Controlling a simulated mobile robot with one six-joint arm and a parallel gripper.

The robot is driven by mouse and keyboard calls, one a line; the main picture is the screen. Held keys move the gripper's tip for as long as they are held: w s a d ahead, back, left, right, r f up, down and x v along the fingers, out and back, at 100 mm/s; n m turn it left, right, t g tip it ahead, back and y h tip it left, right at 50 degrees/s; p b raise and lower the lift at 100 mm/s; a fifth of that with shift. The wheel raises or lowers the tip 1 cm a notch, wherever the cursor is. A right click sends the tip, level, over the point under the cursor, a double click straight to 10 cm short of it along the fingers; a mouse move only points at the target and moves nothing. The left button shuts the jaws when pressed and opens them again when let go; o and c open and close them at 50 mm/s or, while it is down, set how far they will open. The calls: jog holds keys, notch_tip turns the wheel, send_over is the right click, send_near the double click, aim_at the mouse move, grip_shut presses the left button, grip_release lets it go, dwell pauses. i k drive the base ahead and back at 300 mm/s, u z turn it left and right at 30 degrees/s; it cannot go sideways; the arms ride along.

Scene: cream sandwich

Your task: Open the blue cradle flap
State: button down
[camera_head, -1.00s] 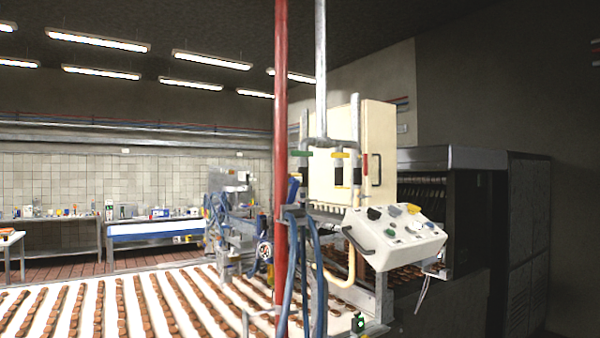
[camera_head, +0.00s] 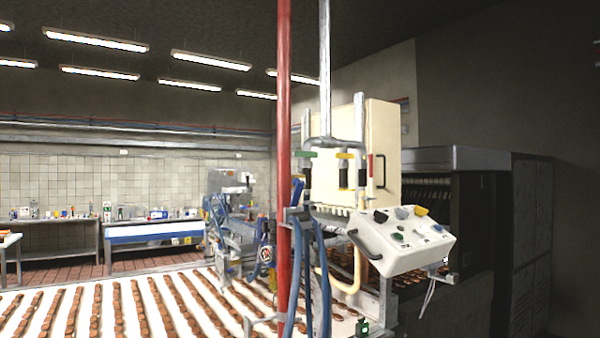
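I cannot make out the blue cradle flap for certain. A small blue part (camera_head: 297,192) shows just right of the red pole, above the blue hoses; I cannot tell if it is the flap. A machine with blue parts (camera_head: 232,215) stands behind the conveyor, too small to read in detail. My gripper is not in view.
A white conveyor (camera_head: 72,316) with rows of brown biscuits fills the lower left. A red pole (camera_head: 284,150) and blue hoses (camera_head: 322,280) stand close in front. A control panel (camera_head: 402,240) juts out at right. Benches (camera_head: 155,232) line the tiled back wall.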

aim_at(299, 185)
jog(key=u, duration=0.05)
jog(key=i, duration=0.95)
jog(key=z, duration=0.05)
